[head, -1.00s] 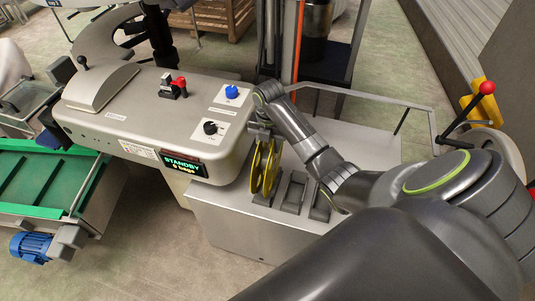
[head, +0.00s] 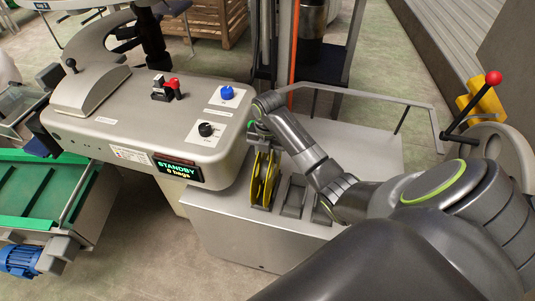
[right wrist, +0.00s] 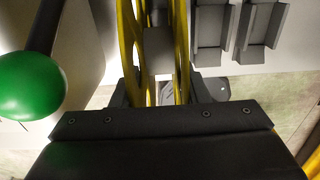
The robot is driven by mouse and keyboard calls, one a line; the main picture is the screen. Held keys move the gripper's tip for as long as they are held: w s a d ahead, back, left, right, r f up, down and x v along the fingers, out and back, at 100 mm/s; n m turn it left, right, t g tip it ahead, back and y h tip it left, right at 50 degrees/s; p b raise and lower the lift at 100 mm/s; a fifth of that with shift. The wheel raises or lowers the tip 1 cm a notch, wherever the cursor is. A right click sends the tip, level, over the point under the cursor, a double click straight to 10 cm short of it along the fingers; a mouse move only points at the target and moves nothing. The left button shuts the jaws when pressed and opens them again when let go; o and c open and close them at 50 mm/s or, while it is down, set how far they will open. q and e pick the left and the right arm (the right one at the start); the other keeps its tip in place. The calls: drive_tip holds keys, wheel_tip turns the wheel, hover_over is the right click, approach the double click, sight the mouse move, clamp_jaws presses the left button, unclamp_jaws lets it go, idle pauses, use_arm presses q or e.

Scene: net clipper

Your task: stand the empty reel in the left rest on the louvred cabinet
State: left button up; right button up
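The empty reel (head: 263,180) has yellow flanges and stands upright at the leftmost of the dark rests on the grey cabinet (head: 350,150). Its foot appears to be down at the left rest, though contact is hard to see. In the right wrist view the reel's yellow flanges (right wrist: 181,45) straddle a grey middle part. My right gripper (head: 260,140) is directly above the reel's top, very close to it. Its fingertips are hidden, so its grip on the reel is unclear. My left gripper is not in view.
Two more rests, a middle one (head: 293,195) and a right one (head: 322,208), look empty. The machine housing with its display (head: 177,170) stands close left of the reel. A green ball knob (right wrist: 30,88) is near the right wrist. A red-knobbed lever (head: 493,78) is at right.

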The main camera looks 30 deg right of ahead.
drive_tip(key=o, duration=0.4)
drive_tip(key=shift+a, duration=0.1)
drive_tip(key=shift+o, duration=0.2)
drive_tip(key=shift+w+r, duration=0.1)
drive_tip(key=shift+r, duration=0.45)
wheel_tip(320, 180, up, 3)
drive_tip(key=shift+r+b, duration=0.2)
drive_tip(key=shift+b, duration=0.2)
wheel_tip(320, 180, up, 6)
drive_tip(key=p, duration=0.5)
drive_tip(key=shift+r+p, duration=0.85)
drive_tip(key=shift+p, duration=0.3)
